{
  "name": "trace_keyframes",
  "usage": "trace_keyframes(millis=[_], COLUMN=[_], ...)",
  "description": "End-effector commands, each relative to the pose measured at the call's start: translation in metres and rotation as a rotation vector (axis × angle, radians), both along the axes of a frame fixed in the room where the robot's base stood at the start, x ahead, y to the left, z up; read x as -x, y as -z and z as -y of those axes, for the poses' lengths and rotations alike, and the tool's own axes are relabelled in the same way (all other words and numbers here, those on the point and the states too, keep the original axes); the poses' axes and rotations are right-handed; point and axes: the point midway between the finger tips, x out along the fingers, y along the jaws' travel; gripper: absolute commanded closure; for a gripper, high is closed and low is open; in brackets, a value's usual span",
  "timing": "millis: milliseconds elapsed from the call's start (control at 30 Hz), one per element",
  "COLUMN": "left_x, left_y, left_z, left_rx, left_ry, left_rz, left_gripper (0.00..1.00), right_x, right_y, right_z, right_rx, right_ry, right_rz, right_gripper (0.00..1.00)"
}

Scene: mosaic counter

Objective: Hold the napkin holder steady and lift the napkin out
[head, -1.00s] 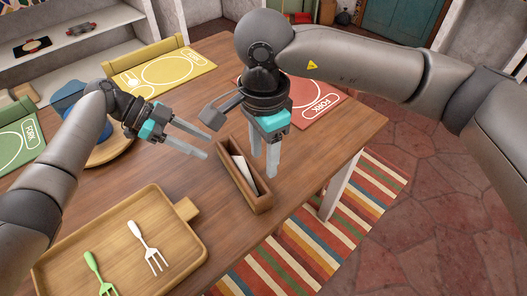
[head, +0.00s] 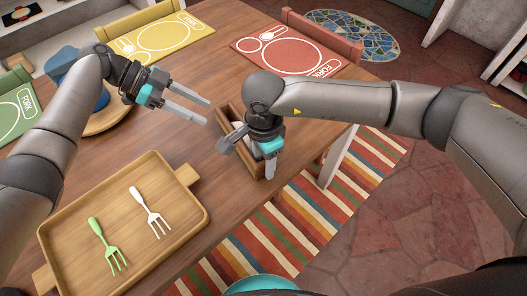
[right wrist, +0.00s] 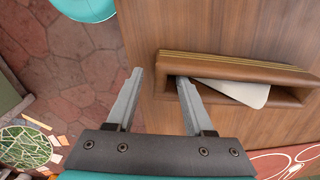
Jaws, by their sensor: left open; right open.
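The napkin holder (head: 226,126) is a narrow brown wooden box near the table's right edge. In the right wrist view the holder (right wrist: 235,66) shows a white napkin (right wrist: 238,93) lying in its slot and sticking out. My right gripper (head: 268,166) is open and points down at the holder's near end, hiding part of it in the head view. In the right wrist view my right gripper (right wrist: 158,77) has one finger over the holder's end and the other beside it; contact is unclear. My left gripper (head: 207,111) is open and empty, left of the holder.
A wooden tray (head: 75,235) with a white fork (head: 150,212) and a green fork (head: 107,245) lies at the front left. Yellow (head: 160,37) and red (head: 290,51) placemats lie at the back. A striped rug (head: 300,215) is on the floor beyond the table edge.

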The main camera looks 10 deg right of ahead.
Motion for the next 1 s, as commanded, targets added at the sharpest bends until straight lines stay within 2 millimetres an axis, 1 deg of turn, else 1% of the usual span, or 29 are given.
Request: trace_keyframes(millis=[267,367,733,767,1000], left_x=[0.0,0.0,0.0,0.0,0.0], left_y=[-0.0001,-0.0001,0.0,-0.0001,-0.0001], left_z=[-0.0001,-0.0001,0.0,-0.0001,-0.0001], left_rx=[0.0,0.0,0.0,0.0,0.0], left_ry=[0.0,0.0,0.0,0.0,0.0], left_rz=[0.0,0.0,0.0,0.0,0.0], left_gripper=[0.5,0.5,0.5,0.5,0.5], right_x=[0.0001,0.0001,-0.0001,-0.0001,-0.0001], right_y=[0.002,0.0019,0.0016,0.0016,0.0014], right_z=[-0.0002,-0.0002,-0.0003,-0.0003,-0.0002], right_rx=[0.0,0.0,0.0,0.0,0.0], right_ry=[-0.001,0.0,0.0,0.0,0.0], right_rz=[0.0,0.0,0.0,0.0,0.001], right_gripper=[0.47,0.56,0.98,1.0,1.0])
